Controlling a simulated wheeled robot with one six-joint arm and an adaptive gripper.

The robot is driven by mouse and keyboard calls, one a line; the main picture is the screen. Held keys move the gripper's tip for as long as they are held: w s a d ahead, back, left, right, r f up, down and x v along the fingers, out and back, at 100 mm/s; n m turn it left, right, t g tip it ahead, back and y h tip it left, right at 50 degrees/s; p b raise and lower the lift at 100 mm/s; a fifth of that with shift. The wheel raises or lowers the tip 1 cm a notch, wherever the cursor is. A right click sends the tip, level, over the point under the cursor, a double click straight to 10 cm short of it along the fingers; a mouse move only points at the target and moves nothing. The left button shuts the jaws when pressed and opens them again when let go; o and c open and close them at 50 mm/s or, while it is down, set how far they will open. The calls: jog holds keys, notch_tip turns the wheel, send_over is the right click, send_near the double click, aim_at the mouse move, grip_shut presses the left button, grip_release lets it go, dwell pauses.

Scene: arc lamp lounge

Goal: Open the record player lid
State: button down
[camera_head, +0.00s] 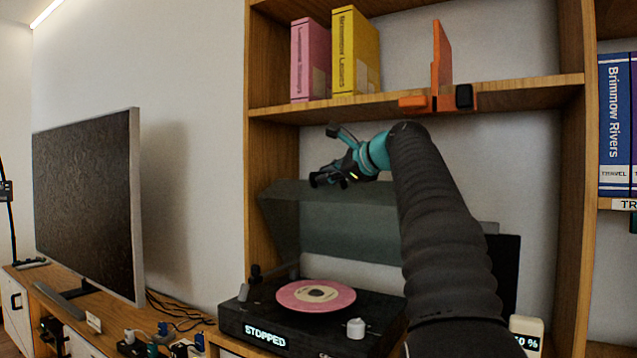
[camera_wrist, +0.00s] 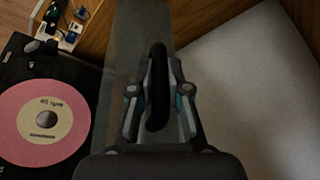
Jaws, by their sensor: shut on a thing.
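The record player (camera_head: 300,325) is a black box on the low wooden unit, with "STOPPED" lit on its front. Its grey see-through lid (camera_head: 350,225) stands raised and tilted above the deck, open toward the front. A pink record (camera_head: 316,296) with a cream label lies on the platter; it also shows at the left of the wrist view (camera_wrist: 70,105). My gripper (camera_head: 328,180) is at the lid's upper front edge. In the wrist view, my gripper (camera_wrist: 158,95) is shut on a long black handle (camera_wrist: 157,70) on the lid (camera_wrist: 122,70). My arm hides the lid's right part.
A shelf (camera_head: 340,108) with pink and yellow books (camera_head: 355,50) and an orange item (camera_head: 441,62) lies just above my gripper. The bookcase's wooden side post (camera_head: 260,150) stands left of the lid. A television (camera_head: 85,200) stands further left. Cables and plugs (camera_head: 170,330) lie beside the player.

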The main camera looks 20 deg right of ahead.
jog(key=shift+w+d+r, duration=0.2)
jog(key=shift+w+d, duration=0.1)
jog(key=shift+d, duration=0.05)
jog(key=c, duration=1.4)
grip_release()
jog(key=shift+s, duration=0.1)
jog(key=shift+s+d+r, duration=0.15)
jog(key=shift+s, duration=0.15)
jog(key=s+d, duration=0.2)
jog(key=s, duration=0.4)
jog(key=s+d, duration=0.2)
jog(key=s, duration=0.5)
jog(key=shift+s+d+r, duration=0.15)
jog(key=shift+d+r, duration=0.1)
